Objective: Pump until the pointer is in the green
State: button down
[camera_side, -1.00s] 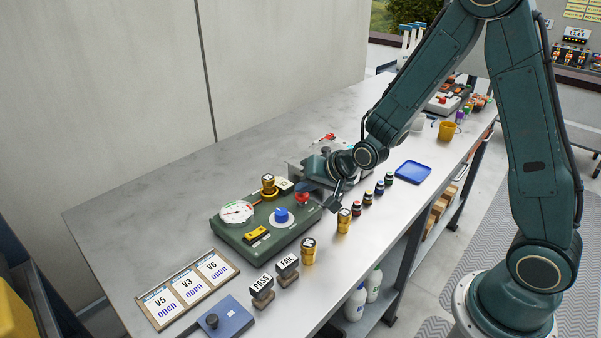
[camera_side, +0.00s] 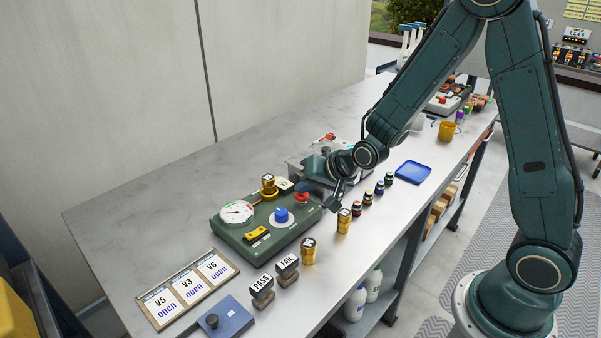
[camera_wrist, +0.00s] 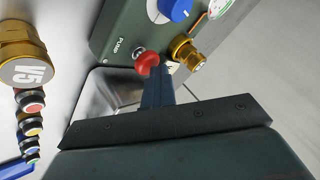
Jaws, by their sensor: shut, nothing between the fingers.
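The green pump unit (camera_side: 255,240) sits on the bench with a white dial gauge (camera_side: 236,212) and a blue knob (camera_side: 281,215) on top. The gauge's pointer is too small to read for certain. The red pump button (camera_side: 302,198) is at the unit's right end; it also shows beside the PUMP label in the wrist view (camera_wrist: 147,62). My gripper (camera_wrist: 157,88) is shut and empty, its blue fingertips close by the red button. Whether they touch it I cannot tell. The wrist view cuts off most of the gauge (camera_wrist: 217,5).
A brass fitting (camera_wrist: 188,54) stands on the unit close to the button. PASS and FAIL stamps (camera_side: 262,291) and a card board (camera_side: 187,288) lie nearer.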

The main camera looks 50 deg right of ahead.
aim_at(306, 196)
jog(key=shift+r, duration=1.3)
jog(key=shift+r, duration=0.2)
notch_tip(306, 196, up, 5)
jog(key=shift+f, duration=0.15)
dwell(0.6)
jog(key=s+r+n+g, duration=0.1)
jog(key=s+r+n, duration=0.3)
jog(key=s, duration=0.9)
jog(key=s+r+n+g+h, duration=0.1)
jog(key=s+r, duration=0.5)
jog(key=s, duration=0.8)
jog(key=n+g, duration=0.1)
jog(key=n, duration=0.1)
jog(key=shift+s+d+r+n+g, duration=0.2)
jog(key=shift+d+n+g, duration=0.1)
jog(key=shift+d+n, duration=0.1)
